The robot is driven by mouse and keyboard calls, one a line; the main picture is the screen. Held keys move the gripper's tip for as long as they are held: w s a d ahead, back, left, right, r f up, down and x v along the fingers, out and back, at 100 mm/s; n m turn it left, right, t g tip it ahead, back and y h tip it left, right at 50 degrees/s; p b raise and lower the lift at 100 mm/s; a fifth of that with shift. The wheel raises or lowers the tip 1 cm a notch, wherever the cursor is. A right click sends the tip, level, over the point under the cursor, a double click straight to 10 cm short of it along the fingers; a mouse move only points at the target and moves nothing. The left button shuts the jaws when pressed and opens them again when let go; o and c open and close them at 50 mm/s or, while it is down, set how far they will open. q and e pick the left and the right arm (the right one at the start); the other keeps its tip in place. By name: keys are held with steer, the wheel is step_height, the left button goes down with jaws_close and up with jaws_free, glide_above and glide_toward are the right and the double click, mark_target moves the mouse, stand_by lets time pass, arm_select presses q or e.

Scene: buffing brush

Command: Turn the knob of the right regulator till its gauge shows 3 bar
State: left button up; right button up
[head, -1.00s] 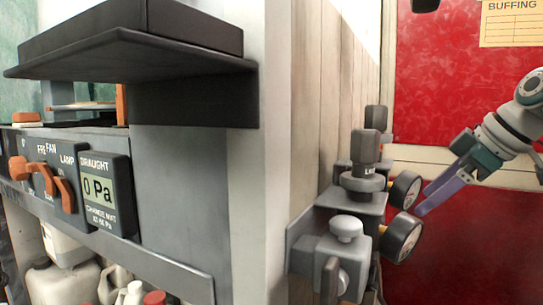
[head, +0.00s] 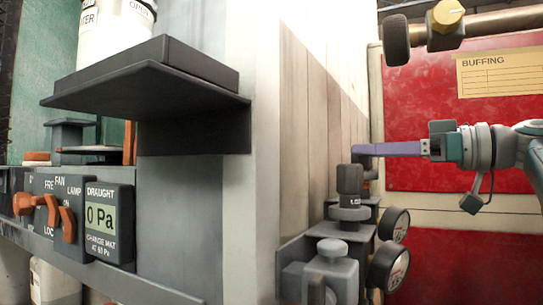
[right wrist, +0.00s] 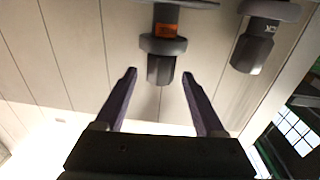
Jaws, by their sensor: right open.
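Two dark regulators are mounted on the pale plank wall in the head view. The nearer knob (head: 350,180) has a white label; the farther knob (head: 370,173) is mostly hidden behind it. Two round gauges (head: 395,225) (head: 389,266) face right; their readings are too small to tell. My right gripper (head: 360,152) is open, its purple fingers pointing left at the farther knob. In the right wrist view, the orange-labelled knob (right wrist: 160,68) has its end between the open fingertips (right wrist: 158,75), with gaps on both sides. The white-labelled knob (right wrist: 252,52) is to the right, outside the fingers. My left gripper is out of view.
A pipe with a yellow-capped valve (head: 447,14) runs above. A red panel with a buffing card (head: 500,72) is behind my right arm.

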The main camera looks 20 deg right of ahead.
steer(key=shift+x, duration=1.35)
steer(key=shift+d, duration=0.1)
jaws_close()
